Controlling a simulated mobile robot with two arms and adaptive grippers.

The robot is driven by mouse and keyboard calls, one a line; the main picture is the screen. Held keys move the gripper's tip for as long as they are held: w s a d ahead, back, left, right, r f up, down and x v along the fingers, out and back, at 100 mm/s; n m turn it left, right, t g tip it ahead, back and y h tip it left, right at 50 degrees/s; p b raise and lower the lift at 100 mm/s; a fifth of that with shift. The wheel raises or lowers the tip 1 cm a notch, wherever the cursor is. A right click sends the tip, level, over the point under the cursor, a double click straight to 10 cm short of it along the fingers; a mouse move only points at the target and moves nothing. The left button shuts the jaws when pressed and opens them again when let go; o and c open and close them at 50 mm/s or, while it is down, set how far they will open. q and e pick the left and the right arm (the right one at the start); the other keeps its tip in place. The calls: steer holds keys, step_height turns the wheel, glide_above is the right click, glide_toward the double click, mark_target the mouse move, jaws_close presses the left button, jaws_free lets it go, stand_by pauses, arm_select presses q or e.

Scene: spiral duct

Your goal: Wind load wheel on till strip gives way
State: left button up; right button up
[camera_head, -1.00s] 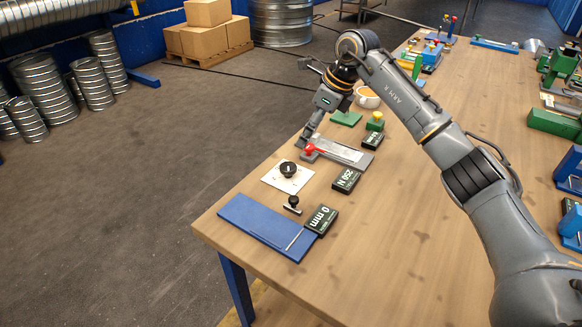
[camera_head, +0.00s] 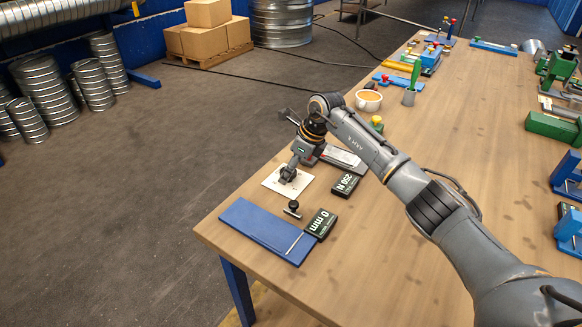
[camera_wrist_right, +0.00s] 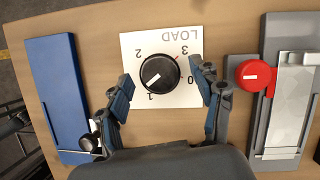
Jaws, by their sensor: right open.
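The load wheel (camera_wrist_right: 160,74) is a black round knob on a white plate (camera_wrist_right: 182,97) marked LOAD with figures 0 to 3. Its white pointer line aims lower left, close to the 1. My right gripper (camera_wrist_right: 161,72) is open, with one finger either side of the wheel and gaps showing. In the head view my right gripper (camera_head: 288,175) covers most of the wheel on its plate (camera_head: 272,182). The silver strip (camera_wrist_right: 290,108) lies in a grey fixture with a red knob (camera_wrist_right: 253,74). It looks whole. My left gripper is out of view.
A blue plate (camera_head: 262,228) lies at the table corner beside a small black knob (camera_head: 292,208) and a 0 mm display (camera_head: 321,223). A partly hidden N display (camera_head: 346,184) sits right of the wheel.

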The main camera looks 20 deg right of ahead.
steer(key=c, duration=1.1)
steer(key=shift+s+m+t+h, duration=0.1)
steer(key=shift+m+t+h, duration=0.2)
steer(key=shift+m, duration=0.7)
steer(key=shift+a+m+t+h, duration=0.1)
steer(key=shift+m+t+h, duration=0.25)
steer(key=shift+m, duration=0.85)
steer(key=m+h, duration=0.1)
steer(key=m, duration=0.1)
steer(key=shift+a+m, duration=0.1)
steer(key=shift+m, duration=0.2)
steer(key=shift+a+m+t+h+b, duration=0.1)
steer(key=shift+m+t+h+b, duration=0.3)
steer(key=shift+m, duration=1.1)
